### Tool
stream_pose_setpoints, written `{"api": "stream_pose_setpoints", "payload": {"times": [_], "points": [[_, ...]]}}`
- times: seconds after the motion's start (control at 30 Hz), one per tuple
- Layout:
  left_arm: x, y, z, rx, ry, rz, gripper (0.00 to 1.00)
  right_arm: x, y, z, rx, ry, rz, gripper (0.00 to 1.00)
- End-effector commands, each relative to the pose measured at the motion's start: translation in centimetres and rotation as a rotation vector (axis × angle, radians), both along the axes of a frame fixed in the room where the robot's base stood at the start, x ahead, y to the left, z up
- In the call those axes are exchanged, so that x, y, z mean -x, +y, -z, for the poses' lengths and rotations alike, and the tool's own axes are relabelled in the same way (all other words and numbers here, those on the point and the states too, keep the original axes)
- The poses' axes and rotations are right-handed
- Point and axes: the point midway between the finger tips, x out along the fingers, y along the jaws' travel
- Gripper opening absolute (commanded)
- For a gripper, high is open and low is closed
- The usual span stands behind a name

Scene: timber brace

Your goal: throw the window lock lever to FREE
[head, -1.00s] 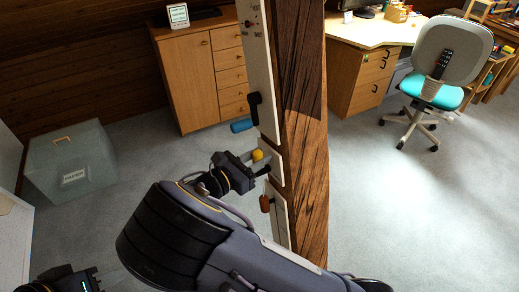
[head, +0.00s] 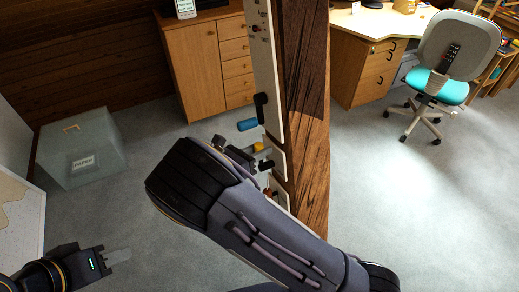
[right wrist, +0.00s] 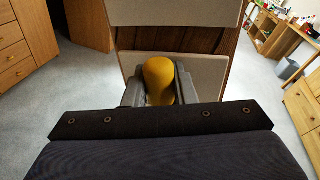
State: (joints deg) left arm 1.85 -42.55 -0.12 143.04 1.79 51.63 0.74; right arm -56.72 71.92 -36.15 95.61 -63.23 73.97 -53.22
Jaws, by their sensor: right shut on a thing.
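Pale plates with levers run down the near side of the timber post. My right gripper (head: 262,158) is shut on the yellow knob (right wrist: 160,80), which sits upright between its fingers in the right wrist view. The knob also shows in the head view (head: 258,147), partly hidden by the gripper. Above it, a blue-handled lever (head: 248,124) sticks out to the left. Below, a brown-orange handle (head: 271,191) is mostly hidden by my right arm. I cannot read which is the window lock. My left gripper (head: 117,255) hangs at the lower left, apart from everything, its opening unclear.
The timber post (head: 306,110) stands in the middle. A lidded grey box (head: 82,150) is on the floor at left. A wooden cabinet (head: 205,70) stands behind. A desk (head: 368,65) and a chair (head: 453,60) are at right. Carpet between them is clear.

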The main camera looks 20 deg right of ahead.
Motion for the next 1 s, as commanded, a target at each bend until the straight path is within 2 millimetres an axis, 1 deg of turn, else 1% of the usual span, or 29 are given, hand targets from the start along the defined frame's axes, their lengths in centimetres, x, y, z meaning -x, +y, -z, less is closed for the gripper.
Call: {"api": "stream_pose_setpoints", "payload": {"times": [0.07,0.1,0.13,0.37,0.47,0.57,0.8,0.9,1.0], "points": [[0.0,0.0,0.0,0.000,0.000,0.000,0.36,0.0,0.0,0.0,0.001,0.001,-0.002,0.00],[0.0,0.0,0.0,0.000,0.000,0.000,0.36,0.0,0.0,0.0,0.001,0.001,-0.002,0.28],[0.0,0.0,0.0,0.000,0.000,0.000,0.36,0.0,0.0,0.0,0.001,0.001,-0.002,0.32],[0.0,0.0,0.0,0.000,0.000,0.000,0.36,0.0,0.0,0.0,0.001,0.000,-0.001,0.32],[0.0,0.0,0.2,0.000,0.000,0.000,0.36,0.1,0.3,0.0,0.000,0.000,-0.002,0.32],[0.0,0.0,0.5,0.000,0.000,0.000,0.36,0.5,1.4,0.0,-0.002,-0.002,-0.003,0.32],[0.0,0.0,1.5,0.000,0.000,0.000,0.36,2.2,5.1,-0.6,-0.001,-0.001,-0.005,0.32],[0.0,0.0,1.8,0.000,0.000,0.000,0.36,2.7,6.3,-0.9,-0.001,-0.001,-0.004,0.32],[0.0,0.0,1.9,0.000,0.000,0.000,0.36,3.0,6.9,-1.0,0.000,0.001,-0.002,0.32]]}}
